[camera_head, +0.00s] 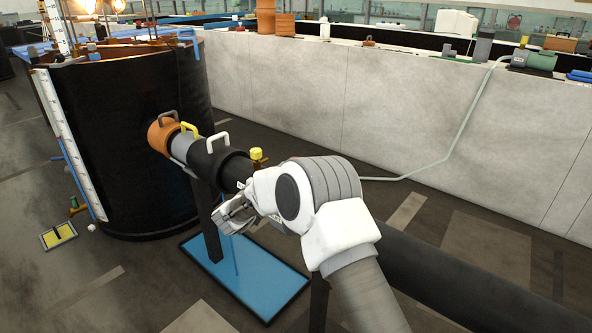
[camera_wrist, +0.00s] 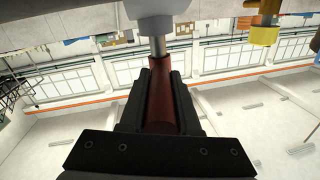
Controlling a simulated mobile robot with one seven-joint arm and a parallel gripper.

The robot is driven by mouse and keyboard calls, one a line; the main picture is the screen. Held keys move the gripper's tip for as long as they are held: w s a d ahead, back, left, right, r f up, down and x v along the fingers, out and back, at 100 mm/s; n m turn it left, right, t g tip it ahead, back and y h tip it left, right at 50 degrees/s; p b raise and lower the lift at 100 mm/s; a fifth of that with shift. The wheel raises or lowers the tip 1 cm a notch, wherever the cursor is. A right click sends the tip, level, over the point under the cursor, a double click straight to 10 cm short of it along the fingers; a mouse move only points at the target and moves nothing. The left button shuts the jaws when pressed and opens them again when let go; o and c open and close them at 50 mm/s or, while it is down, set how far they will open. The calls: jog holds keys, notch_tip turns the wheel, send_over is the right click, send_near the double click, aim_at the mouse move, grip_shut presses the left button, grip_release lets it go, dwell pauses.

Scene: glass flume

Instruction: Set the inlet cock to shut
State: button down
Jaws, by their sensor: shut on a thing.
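My gripper (camera_head: 232,214) is beside the pipe run, just below and in front of the black pipe section (camera_head: 228,168). In the wrist view my gripper (camera_wrist: 160,72) is shut on a dark red lever (camera_wrist: 160,105), which lies lengthwise between the two black fingers. A metal stem (camera_wrist: 158,46) joins the lever to a grey body (camera_wrist: 155,8) at the top; this looks like the inlet cock. In the head view the lever is hidden by my gripper and wrist. The lever's setting cannot be read from any mark.
A yellow knob (camera_head: 256,155) stands on the pipe close to my wrist. The pipe has a yellow handle (camera_head: 188,130) and a white handle (camera_head: 217,141), and meets the black tank (camera_head: 130,110) at an orange collar (camera_head: 163,133). A blue tray (camera_head: 275,272) lies below. A long pale wall (camera_head: 400,110) runs behind.

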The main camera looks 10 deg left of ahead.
jog(key=shift+w+a+m+g+h, duration=0.1)
jog(key=shift+a+m+g+h, duration=0.1)
jog(key=shift+m+g+h, duration=0.4)
jog(key=shift+w+a+m+g+h, duration=0.1)
jog(key=shift+a+m+g+h, duration=0.15)
jog(key=shift+h, duration=0.55)
jog(key=c, duration=0.6)
grip_release()
jog(key=p+v, duration=0.3)
jog(key=v, duration=1.4)
jog(key=shift+s, duration=0.2)
jog(key=shift+w, duration=0.1)
